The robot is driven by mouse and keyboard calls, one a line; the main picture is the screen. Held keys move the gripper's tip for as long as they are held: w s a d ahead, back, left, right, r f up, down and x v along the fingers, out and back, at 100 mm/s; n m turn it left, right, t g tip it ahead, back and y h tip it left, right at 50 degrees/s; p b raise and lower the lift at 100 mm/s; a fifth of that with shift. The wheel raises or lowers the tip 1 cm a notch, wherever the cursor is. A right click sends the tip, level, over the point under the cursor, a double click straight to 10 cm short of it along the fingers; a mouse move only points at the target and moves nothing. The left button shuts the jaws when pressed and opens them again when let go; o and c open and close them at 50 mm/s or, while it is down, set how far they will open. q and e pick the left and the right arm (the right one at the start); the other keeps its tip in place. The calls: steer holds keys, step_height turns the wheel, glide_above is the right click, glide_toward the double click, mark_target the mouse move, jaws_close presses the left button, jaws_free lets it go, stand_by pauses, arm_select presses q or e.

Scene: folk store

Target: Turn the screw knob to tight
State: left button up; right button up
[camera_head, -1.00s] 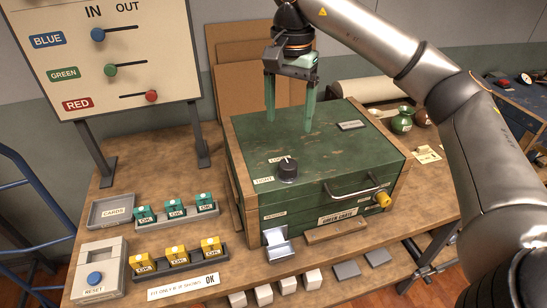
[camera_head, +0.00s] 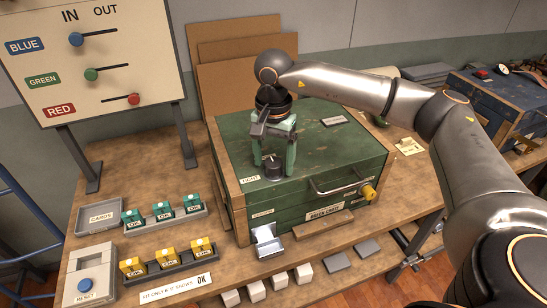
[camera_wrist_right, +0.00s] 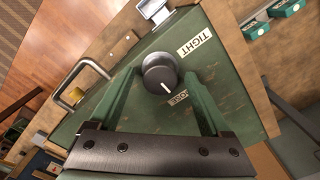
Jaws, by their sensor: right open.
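The dark round screw knob (camera_head: 273,171) sits on top of the green crate (camera_head: 225,150), near its front left corner. It also shows in the right wrist view (camera_wrist_right: 158,72), where its white mark points toward the LOOSE label (camera_wrist_right: 179,99). The TIGHT label (camera_wrist_right: 201,41) lies on the other side of it. My right gripper (camera_head: 273,166) is open and points down over the knob. Its green fingers stand on either side of the knob, apart from each other. I cannot tell whether they touch it. My left gripper is not in view.
The crate's front has a metal handle (camera_head: 339,188) and a yellow knob (camera_head: 369,193). A small metal tray (camera_head: 268,246) juts out in front. Teal and yellow OK blocks in racks, a card tray (camera_head: 99,217) and a reset box (camera_head: 91,272) stand left. A slider board (camera_head: 150,70) stands behind.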

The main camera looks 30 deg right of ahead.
jaws_close()
stand_by(0.7)
